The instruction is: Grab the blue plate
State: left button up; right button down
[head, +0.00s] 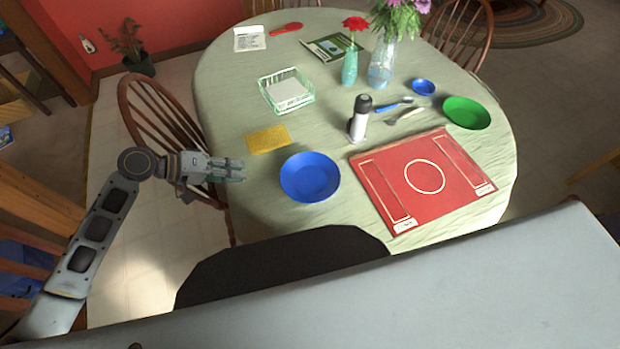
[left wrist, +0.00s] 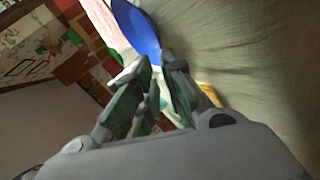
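The blue plate (head: 310,177) lies on the near left part of the table, left of a red board. It also shows at the top of the left wrist view (left wrist: 138,28), beyond the fingertips. My left gripper (head: 238,170) is over the table's left edge, left of the plate and apart from it. In the left wrist view its two fingers (left wrist: 154,62) stand apart with nothing held between them, so it is open. My right gripper is in neither view.
The table (head: 225,105) has a green cloth. A yellow cloth (head: 267,139) lies just behind the plate, the red board (head: 424,178) to its right. A bottle (head: 359,118) stands behind the plate. A wooden chair (head: 150,110) is against the table's left side.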

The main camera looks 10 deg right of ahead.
pick_arm(q)
send_near(282, 173)
jog(key=shift+x, duration=1.25)
jog(key=shift+d+f, duration=0.45)
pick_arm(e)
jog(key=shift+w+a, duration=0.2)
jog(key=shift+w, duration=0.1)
pick_arm(q)
jog(key=shift+x, duration=2.45)
jog(key=shift+d, duration=0.15)
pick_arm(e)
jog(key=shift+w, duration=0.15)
